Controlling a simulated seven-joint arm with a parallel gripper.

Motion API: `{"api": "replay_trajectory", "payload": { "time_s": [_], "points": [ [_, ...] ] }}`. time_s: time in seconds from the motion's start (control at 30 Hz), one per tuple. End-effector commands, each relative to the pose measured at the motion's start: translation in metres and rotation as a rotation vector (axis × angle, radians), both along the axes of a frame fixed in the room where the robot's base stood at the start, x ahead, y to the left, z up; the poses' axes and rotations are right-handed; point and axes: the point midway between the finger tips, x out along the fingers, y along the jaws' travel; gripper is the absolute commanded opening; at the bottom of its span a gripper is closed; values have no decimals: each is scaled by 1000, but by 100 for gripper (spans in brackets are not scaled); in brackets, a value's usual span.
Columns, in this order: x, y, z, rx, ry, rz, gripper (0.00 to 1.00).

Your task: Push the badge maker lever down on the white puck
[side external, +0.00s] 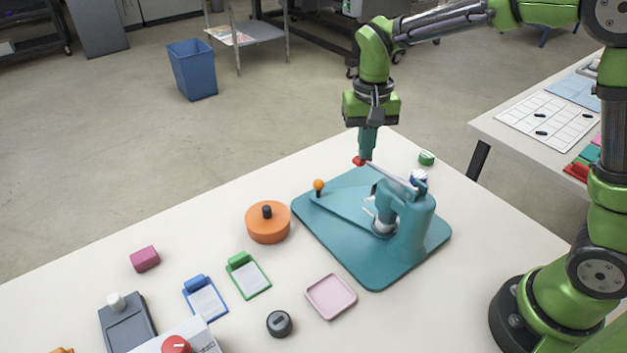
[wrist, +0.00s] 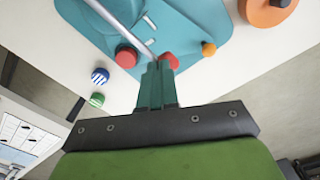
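The teal badge maker (side external: 412,235) stands on the white table, with its metal lever (side external: 388,174) sloping out from the post to a red knob (side external: 359,161). The white puck (side external: 384,216) sits low beside the post, partly covered by the press. My gripper (side external: 366,157) points down with its fingers together, its tips at the knob. In the wrist view, the lever (wrist: 124,28) runs to the fingertips (wrist: 160,62), and the red knob (wrist: 169,60) shows just beyond them. I cannot tell whether the fingers touch it.
An orange knob (side external: 319,185) stands on the base plate. A red cylinder (wrist: 126,56) shows in the wrist view. A striped round piece (wrist: 100,76) and a green one (side external: 426,158) lie nearby. An orange lidded tin (side external: 268,225), clipboards (side external: 206,300) and a pink tray (side external: 331,297) lie to the left and in front.

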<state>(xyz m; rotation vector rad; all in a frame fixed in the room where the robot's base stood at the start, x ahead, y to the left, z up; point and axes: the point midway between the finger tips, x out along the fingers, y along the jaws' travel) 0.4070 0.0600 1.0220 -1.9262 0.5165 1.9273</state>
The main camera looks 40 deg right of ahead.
Motion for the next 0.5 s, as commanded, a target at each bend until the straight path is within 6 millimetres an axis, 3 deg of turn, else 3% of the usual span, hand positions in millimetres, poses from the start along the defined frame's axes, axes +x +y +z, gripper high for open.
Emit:
{"api": "replay_trajectory", "payload": {
  "time_s": [0.5],
  "points": [
    [1, 0, 37, -2, -3, 1, 0]
  ]
}}
